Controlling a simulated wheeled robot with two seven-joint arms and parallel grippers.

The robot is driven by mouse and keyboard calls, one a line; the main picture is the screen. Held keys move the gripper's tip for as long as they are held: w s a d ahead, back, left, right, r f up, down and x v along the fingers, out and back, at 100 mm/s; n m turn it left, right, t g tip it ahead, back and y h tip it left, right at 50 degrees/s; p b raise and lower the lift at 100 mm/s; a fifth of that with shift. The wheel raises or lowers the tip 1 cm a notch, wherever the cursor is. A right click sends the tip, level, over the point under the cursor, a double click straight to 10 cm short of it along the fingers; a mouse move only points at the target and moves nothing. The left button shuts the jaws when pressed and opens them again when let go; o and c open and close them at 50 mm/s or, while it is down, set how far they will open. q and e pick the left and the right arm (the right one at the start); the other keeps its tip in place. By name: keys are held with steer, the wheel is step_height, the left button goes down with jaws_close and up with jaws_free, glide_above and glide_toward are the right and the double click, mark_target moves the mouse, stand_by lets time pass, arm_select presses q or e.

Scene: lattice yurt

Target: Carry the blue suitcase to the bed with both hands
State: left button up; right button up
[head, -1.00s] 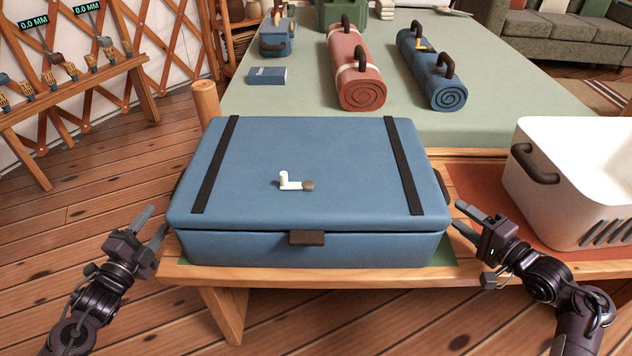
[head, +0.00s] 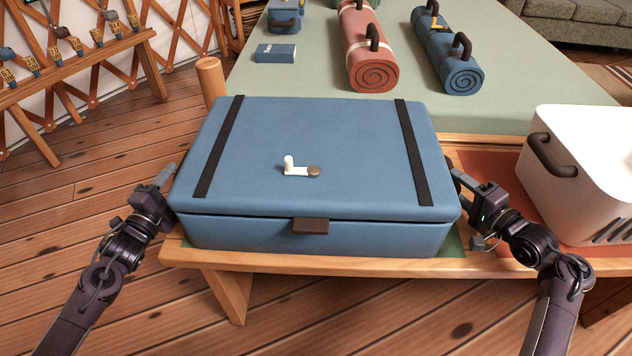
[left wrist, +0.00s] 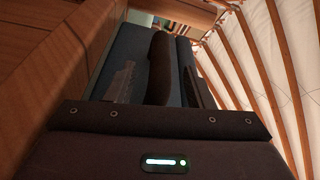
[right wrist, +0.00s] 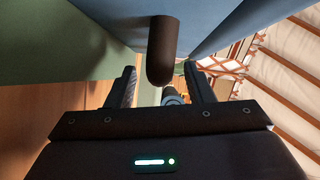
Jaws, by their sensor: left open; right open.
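The blue suitcase (head: 310,150) lies shut and flat on a low wooden bench (head: 330,268), with two dark straps, a brown front latch and a small white-and-brown piece on its lid. The bed (head: 500,105) with its green cover is just behind it. My left gripper (head: 166,175) is open at the suitcase's left end; in the left wrist view a dark side handle (left wrist: 159,68) shows between its fingers. My right gripper (head: 455,172) is open at the right end; in the right wrist view the other handle (right wrist: 162,50) stands at the mouth of its jaws.
A white crate (head: 580,165) stands on the bench at the right, close to my right arm. A red roll (head: 368,55), a blue roll (head: 450,55) and a small blue box (head: 276,53) lie on the bed. The bed's front part is clear.

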arm_select(q)
steer(key=shift+x, duration=1.65)
arm_select(e)
steer(key=shift+x, duration=1.7)
arm_select(q)
steer(key=shift+c, duration=0.5)
arm_select(e)
steer(key=shift+c, duration=0.5)
arm_select(q)
jaws_close()
arm_select(e)
jaws_close()
arm_select(q)
steer(key=shift+r, duration=0.25)
arm_select(e)
steer(key=shift+r, duration=0.2)
